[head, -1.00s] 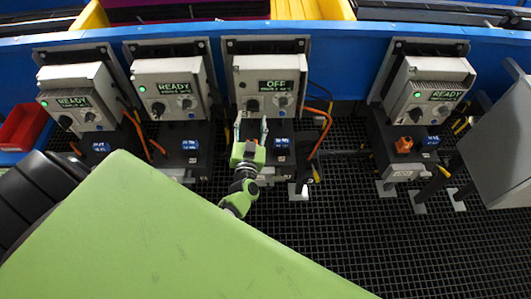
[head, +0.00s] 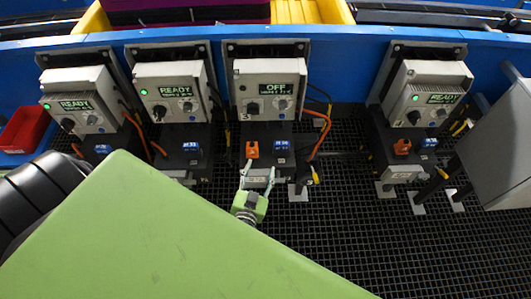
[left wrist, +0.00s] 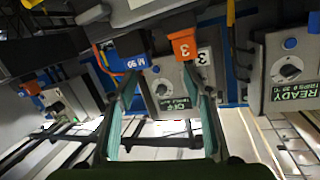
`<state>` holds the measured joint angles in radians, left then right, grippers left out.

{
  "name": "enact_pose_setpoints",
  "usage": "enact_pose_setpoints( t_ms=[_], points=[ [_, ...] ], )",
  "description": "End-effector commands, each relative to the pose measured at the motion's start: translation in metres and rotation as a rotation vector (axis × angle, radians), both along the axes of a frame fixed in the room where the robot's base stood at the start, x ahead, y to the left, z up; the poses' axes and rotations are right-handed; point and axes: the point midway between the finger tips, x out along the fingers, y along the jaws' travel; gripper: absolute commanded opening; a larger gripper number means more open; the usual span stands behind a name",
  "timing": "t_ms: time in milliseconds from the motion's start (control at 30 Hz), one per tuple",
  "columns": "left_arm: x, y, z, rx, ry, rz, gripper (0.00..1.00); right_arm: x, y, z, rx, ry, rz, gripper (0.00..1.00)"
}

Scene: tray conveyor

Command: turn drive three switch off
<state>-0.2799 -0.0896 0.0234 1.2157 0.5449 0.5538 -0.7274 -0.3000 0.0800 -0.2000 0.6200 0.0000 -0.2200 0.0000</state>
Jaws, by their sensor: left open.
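Drive three (head: 268,83) is the third grey box from the left in the head view, and its display (head: 269,88) reads OFF. My left gripper (head: 258,172) is open and empty, below and apart from the panel, in front of the drive's lower block. My right gripper is not in view.
Other drives reading READY stand at the left (head: 80,103), second left (head: 173,91) and right (head: 433,91). An orange cable (head: 325,130) hangs beside drive three. A grey cabinet (head: 500,150) stands at the far right. A red bin (head: 22,128) is at the far left.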

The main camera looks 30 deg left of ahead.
Motion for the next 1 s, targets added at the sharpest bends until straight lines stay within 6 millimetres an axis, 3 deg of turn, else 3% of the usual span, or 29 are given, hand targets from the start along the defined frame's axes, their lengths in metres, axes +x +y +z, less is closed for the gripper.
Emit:
enact_pose_setpoints(
  t_ms=[600, 800, 1000],
  points=[
    [-0.035, -0.042, -0.111, -0.086, 0.221, -0.158, 0.46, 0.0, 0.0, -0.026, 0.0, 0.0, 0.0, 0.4],
    [-0.046, -0.05, -0.133, -0.103, 0.272, -0.185, 0.46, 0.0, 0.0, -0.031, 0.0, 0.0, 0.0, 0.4],
    [-0.051, -0.052, -0.14, -0.11, 0.291, -0.194, 0.46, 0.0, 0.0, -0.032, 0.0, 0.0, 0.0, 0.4]
  ],
)
